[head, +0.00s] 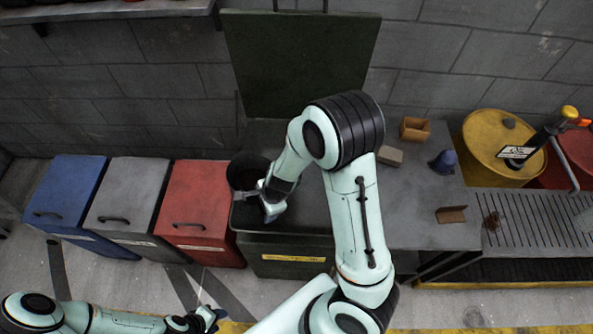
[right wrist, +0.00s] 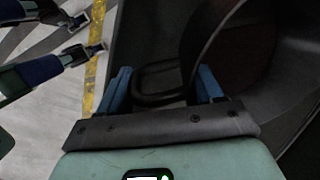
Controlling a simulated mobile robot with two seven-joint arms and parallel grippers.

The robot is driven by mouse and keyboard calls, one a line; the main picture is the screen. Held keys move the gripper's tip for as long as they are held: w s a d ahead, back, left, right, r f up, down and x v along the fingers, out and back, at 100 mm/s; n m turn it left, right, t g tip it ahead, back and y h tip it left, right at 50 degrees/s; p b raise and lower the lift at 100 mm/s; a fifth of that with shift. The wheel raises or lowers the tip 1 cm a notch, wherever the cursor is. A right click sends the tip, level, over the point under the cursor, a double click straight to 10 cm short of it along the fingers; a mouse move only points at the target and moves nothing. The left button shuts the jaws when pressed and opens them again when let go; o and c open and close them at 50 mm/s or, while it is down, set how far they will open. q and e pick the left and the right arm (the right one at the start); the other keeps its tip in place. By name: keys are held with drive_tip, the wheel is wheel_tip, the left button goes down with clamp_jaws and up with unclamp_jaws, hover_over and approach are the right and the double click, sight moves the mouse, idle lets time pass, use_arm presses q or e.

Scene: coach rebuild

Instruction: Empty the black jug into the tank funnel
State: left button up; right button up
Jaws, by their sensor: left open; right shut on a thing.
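The black jug (head: 245,173) is beside my right gripper (head: 264,196) in the head view, over the left side of a dark green box. In the right wrist view the jug's handle (right wrist: 158,82) lies between the blue fingers of my right gripper (right wrist: 163,86). The jug's dark rounded body (right wrist: 275,65) fills the right of that view; its contents cannot be made out. My left gripper (head: 210,318) is open and empty, low above the floor. I cannot make out the tank funnel with certainty.
Red (head: 194,205), grey (head: 127,203) and blue (head: 72,200) bins stand left of the dark green box (head: 290,252). A green panel (head: 295,65) stands behind it. A grey bench (head: 420,210) with small items and a yellow drum (head: 492,150) are at right.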

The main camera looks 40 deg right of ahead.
drive_tip(key=s+d+f+y+b, duration=0.1)
drive_tip(key=d+f+y+b, duration=0.3)
use_arm(q)
drive_tip(key=s+f, duration=0.4)
drive_tip(key=shift+s+f+g+p, duration=0.15)
drive_tip(key=shift+s+g+p, duration=0.15)
drive_tip(key=shift+s+p, duration=0.1)
use_arm(e)
drive_tip(key=shift+d+r+m+t+y, duration=0.15)
drive_tip(key=shift+d+r+t+y, duration=0.15)
drive_tip(key=shift+r+y, duration=0.45)
drive_tip(key=shift+d+r+m+t+y, duration=0.1)
drive_tip(key=shift+d+r+t+y, duration=0.3)
drive_tip(key=shift+r, duration=0.6)
drive_tip(key=shift+d+r+m+t+y, duration=0.15)
drive_tip(key=shift+d+r+t+y, duration=0.05)
drive_tip(key=shift+r+y, duration=0.55)
